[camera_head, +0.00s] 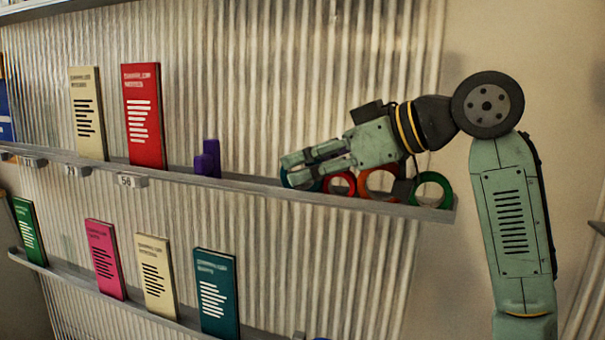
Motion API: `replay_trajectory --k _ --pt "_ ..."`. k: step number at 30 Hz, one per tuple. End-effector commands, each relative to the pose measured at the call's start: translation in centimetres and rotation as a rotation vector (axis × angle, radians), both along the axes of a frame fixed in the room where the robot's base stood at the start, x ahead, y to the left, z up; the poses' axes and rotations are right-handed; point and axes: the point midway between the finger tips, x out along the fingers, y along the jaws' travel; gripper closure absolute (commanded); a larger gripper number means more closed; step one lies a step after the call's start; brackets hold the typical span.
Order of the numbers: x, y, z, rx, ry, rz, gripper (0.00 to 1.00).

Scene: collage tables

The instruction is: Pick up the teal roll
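The teal roll (285,179) is on the upper shelf, at the left end of a row of rolls. Only its left edge and a little of its lower part show; my gripper's fingers cover the rest. My gripper (292,169) reaches in from the right, with its fingertips over the teal roll. The two fingers look a little apart. I cannot tell whether they are closed on the roll or only around it. The roll appears to rest on the shelf.
A red roll (342,184), an orange roll (367,190) and a green roll (447,190) stand to the right on the upper shelf (250,186). A purple object (208,162) and a red book (144,120) stand left. Several books stand on the lower shelf (135,301).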

Motion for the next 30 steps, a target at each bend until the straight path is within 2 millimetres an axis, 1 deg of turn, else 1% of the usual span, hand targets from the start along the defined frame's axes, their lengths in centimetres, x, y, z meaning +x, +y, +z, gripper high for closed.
replay_trajectory --k 1,2,14,23,26,30 --pt "0.0 0.0 0.0 0.000 0.000 0.000 0.71" --pt "0.0 0.0 0.0 0.000 0.000 0.000 0.73" --pt "0.0 0.0 0.0 0.000 0.000 -0.001 1.00" --pt "0.1 -0.1 0.2 0.002 -0.001 -0.003 1.00" --pt "0.1 0.0 0.6 0.002 -0.001 -0.003 1.00" --pt "0.1 0.0 1.8 0.002 -0.003 -0.003 1.00"
